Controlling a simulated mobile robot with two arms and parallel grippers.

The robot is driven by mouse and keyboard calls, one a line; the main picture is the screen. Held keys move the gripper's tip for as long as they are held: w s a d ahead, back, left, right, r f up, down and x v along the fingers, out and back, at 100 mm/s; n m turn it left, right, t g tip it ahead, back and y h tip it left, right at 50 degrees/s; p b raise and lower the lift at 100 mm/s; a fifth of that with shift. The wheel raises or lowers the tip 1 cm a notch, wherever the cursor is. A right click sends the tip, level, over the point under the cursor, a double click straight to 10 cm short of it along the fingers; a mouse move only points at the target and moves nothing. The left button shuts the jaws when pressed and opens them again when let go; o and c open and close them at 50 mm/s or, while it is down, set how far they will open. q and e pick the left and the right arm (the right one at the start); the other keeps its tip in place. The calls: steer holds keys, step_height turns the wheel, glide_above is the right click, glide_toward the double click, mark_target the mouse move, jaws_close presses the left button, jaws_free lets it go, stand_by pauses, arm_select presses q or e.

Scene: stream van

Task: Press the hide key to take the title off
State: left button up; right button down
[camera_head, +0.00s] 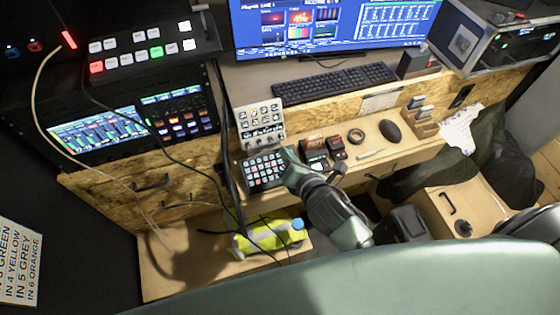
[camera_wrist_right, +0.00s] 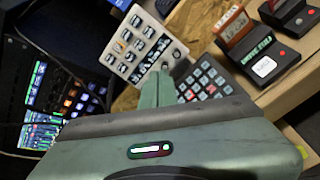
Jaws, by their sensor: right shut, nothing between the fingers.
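A small dark keypad (camera_head: 264,171) with rows of pale and red keys lies on the wooden desk. In the right wrist view the keypad (camera_wrist_right: 207,82) is partly hidden behind my fingers. A pale panel (camera_head: 261,125) with several square buttons and knobs stands just behind it; it also shows in the right wrist view (camera_wrist_right: 136,44). The key labels are too small to read, so I cannot tell which is hide. My right gripper (camera_head: 288,160) is shut and empty, its tip over the keypad's right edge. I cannot tell whether it touches a key. My left gripper is not in view.
A monitor (camera_head: 330,24) and black keyboard (camera_head: 338,87) are behind. Small red-and-black devices (camera_head: 337,148), a tape roll (camera_head: 356,136) and a mouse (camera_head: 390,131) lie right of the keypad. A switcher panel (camera_head: 150,50) is at left. Loose cables hang near the keypad's left.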

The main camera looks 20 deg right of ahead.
mark_target(280, 162)
steer(key=w+f+b, duration=0.1)
steer(key=f+b, duration=0.3)
steer(key=w+f+b, duration=0.1)
steer(key=f+b, duration=0.1)
steer(key=f, duration=0.1)
steer(key=shift+w+b, duration=0.3)
steer(key=shift+w, duration=0.05)
steer(key=shift+w+f, duration=0.2)
steer(key=shift+f, duration=0.2)
steer(key=shift+f, duration=0.15)
stand_by(1.2)
steer(key=shift+w+f, duration=0.15)
steer(key=shift+f, duration=0.1)
steer(key=shift+w+f+b, duration=0.1)
steer(key=shift+f+b, duration=0.15)
steer(key=shift+b, duration=0.05)
stand_by(0.5)
steer(key=shift+r, duration=0.15)
steer(key=shift+s+r+p, duration=0.25)
steer(key=shift+r+p, duration=0.3)
steer(key=shift+p, duration=0.4)
